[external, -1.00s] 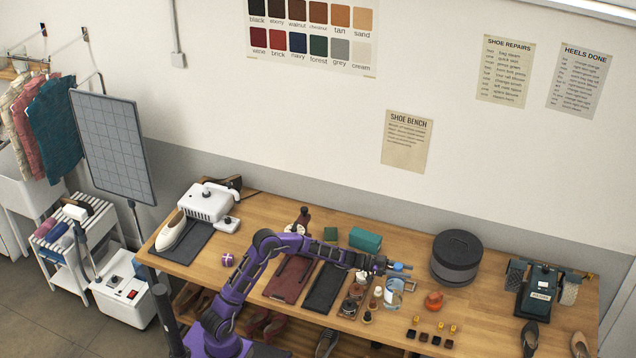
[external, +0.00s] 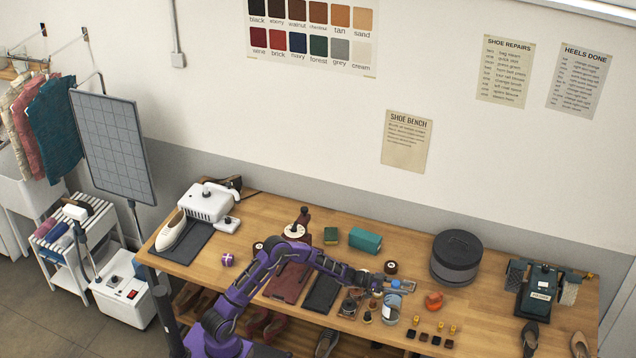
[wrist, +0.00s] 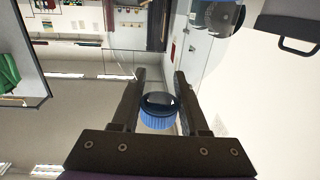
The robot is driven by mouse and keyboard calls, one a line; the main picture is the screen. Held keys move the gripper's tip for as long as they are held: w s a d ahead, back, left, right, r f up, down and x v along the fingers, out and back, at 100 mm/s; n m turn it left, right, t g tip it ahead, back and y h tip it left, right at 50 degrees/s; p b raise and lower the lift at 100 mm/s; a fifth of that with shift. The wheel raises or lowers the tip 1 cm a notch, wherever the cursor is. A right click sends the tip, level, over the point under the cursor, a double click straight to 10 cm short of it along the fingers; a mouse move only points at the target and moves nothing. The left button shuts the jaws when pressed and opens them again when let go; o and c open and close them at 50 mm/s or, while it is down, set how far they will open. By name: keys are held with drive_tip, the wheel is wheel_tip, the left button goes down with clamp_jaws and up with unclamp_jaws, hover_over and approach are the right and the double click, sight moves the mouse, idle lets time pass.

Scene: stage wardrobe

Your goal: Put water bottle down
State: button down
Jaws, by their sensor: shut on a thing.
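The water bottle (external: 391,309) is clear and pale blue with a blue cap. It looks upright over the front part of the bench (external: 455,308), right of the middle. My gripper (external: 392,286) is shut on it near the top, with the fingers coming from the left. In the wrist view the blue cap (wrist: 158,117) sits between the two dark fingers of my gripper (wrist: 160,80). I cannot tell whether the bottle's base touches the bench top.
Small jars (external: 349,306) stand close on the left. An orange item (external: 434,300) sits close on the right, and several small dark blocks (external: 424,337) lie in front. A dark round canister (external: 456,258) stands further back. Bare wood lies right of the orange item.

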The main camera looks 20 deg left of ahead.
idle(0.3)
drive_tip(key=shift+c, duration=2.1)
unclamp_jaws()
drive_tip(key=shift+a+r, duration=0.15)
drive_tip(key=shift+a, duration=0.05)
drive_tip(key=s+a, duration=0.1)
drive_tip(key=a, duration=1)
drive_tip(key=shift+a, duration=0.35)
